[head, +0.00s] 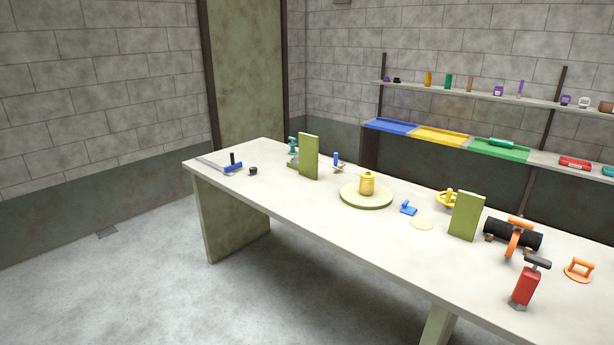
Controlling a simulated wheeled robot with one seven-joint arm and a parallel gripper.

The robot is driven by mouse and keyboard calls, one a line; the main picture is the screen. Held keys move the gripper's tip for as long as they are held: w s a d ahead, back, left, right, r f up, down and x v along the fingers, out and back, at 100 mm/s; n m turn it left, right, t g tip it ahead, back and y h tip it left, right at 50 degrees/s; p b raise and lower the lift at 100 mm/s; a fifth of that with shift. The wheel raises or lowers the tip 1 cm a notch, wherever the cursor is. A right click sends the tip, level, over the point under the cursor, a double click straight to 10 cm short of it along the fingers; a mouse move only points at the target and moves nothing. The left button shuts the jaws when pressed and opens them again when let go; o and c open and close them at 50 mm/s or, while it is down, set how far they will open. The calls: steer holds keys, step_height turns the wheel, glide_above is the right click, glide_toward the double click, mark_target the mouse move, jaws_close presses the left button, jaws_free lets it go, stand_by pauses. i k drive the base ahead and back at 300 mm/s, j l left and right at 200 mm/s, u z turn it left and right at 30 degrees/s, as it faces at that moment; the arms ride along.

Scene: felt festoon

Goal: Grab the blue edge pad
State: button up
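Several blue things are on the long pale table (300,205), and I cannot tell for sure which is the edge pad. A blue block with a black upright handle (234,167) sits on a grey bar at the far left end. A small upright blue-handled tool (336,159) stands behind the middle. My gripper is not in view.
A yellow pot (367,184) stands on a round green board (352,200). Two upright green panels (308,157) (466,216) rise from the table. A black roll (527,235), an orange clamp and a red tool (525,286) crowd the right end. The front left tabletop is clear.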

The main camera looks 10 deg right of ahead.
mark_target(405, 209)
steer(key=i+j, duration=0.15)
steer(key=i, duration=1.2)
steer(key=i+l, duration=0.15)
steer(key=i, duration=0.8)
steer(key=l+z, duration=0.05)
